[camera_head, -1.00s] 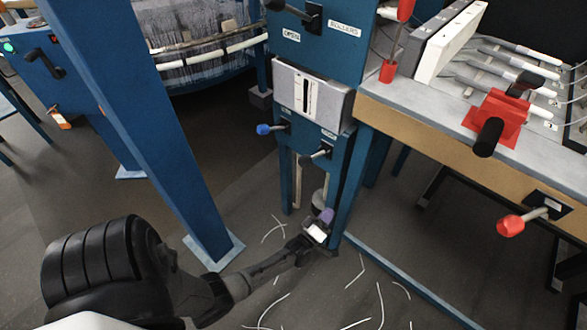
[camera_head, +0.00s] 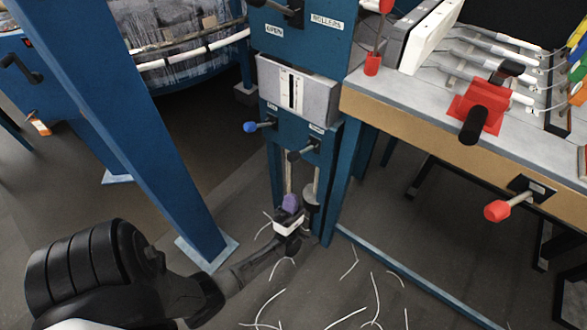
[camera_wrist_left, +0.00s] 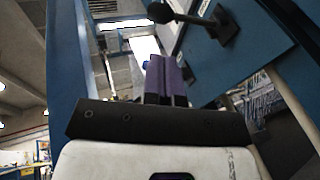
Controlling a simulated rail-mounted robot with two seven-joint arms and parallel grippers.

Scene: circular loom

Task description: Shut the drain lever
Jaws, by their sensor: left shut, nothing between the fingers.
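The blue panel under the white slotted box carries a lever with a blue knob (camera_head: 250,126) at left and a lever with a black knob (camera_head: 294,155) at right. Their labels are too small to read, so I cannot tell which is the drain lever. My left gripper (camera_head: 291,203) is below the panel, in front of its posts, with purple fingertips shut and empty. In the left wrist view the shut fingertips (camera_wrist_left: 166,76) point up, below and apart from a dark-knobbed lever (camera_wrist_left: 222,26). My right gripper is not in view.
A lever with a red knob (camera_head: 497,211) sticks out from the bench front at right. A red clamp (camera_head: 475,110) sits on the bench (camera_head: 400,105). A slanted blue leg (camera_head: 150,130) stands left of my gripper. White strands lie on the floor.

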